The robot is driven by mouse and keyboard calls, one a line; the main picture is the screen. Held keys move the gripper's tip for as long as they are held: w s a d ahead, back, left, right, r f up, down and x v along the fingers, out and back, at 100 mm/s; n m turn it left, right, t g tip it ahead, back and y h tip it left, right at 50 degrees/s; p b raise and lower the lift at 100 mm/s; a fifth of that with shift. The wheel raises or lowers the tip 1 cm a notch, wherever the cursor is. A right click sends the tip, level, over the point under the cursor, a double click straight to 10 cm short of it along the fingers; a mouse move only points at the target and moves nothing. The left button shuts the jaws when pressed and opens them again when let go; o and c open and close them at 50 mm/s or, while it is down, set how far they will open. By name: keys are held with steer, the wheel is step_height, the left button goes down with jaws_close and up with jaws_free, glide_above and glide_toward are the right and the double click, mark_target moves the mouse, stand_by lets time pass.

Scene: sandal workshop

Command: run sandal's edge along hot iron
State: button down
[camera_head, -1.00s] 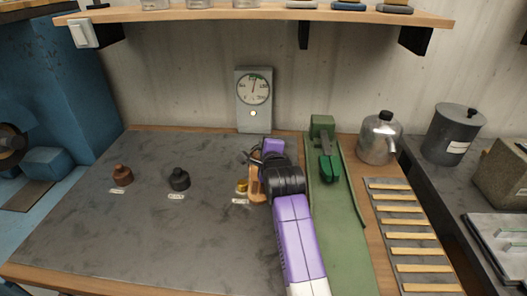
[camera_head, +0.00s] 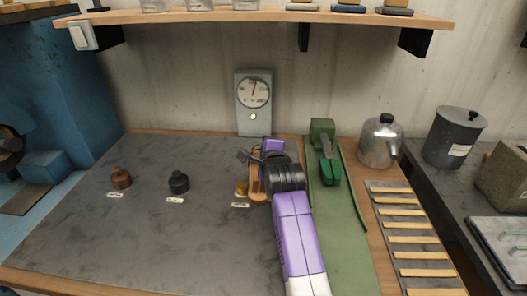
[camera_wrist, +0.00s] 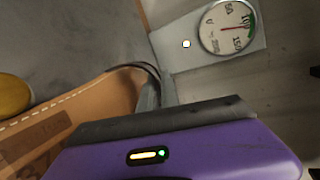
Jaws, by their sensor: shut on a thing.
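A tan leather sandal piece (camera_head: 256,184) with pale edge stitching stands tilted over the dark bench mat in the head view. It also shows at the left of the wrist view (camera_wrist: 92,104). My gripper (camera_head: 256,156) is shut on it. A small brass knob-like piece (camera_head: 241,188) is just left of the sandal; in the wrist view it is a yellow round shape (camera_wrist: 13,95). Whether they touch, I cannot tell. A black knob piece (camera_head: 179,182) and a brown one (camera_head: 121,178) stand farther left, each behind a label. Which is the hot iron is not clear.
A dial gauge (camera_head: 254,92) with a pale yellowish lamp stands behind the mat. A metal can (camera_head: 379,142) and slatted rack (camera_head: 408,240) are farther right. The mat's front left is clear.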

steer(key=shift+w+b, duration=0.3)
steer(key=shift+w, duration=0.1)
steer(key=shift+w+b, duration=0.3)
steer(key=shift+w+r, duration=0.1)
steer(key=shift+w, duration=0.15)
stand_by(0.4)
steer(key=shift+w+a+b, duration=0.1)
steer(key=shift+w+b, duration=0.2)
steer(key=shift+b, duration=0.2)
stand_by(0.8)
steer(key=shift+w+a+b, duration=0.1)
steer(key=shift+w+b, duration=0.4)
steer(key=shift+w, duration=0.05)
steer(key=shift+a, duration=0.1)
stand_by(0.9)
stand_by(0.9)
steer(key=shift+d+p, duration=0.35)
steer(key=shift+d, duration=0.45)
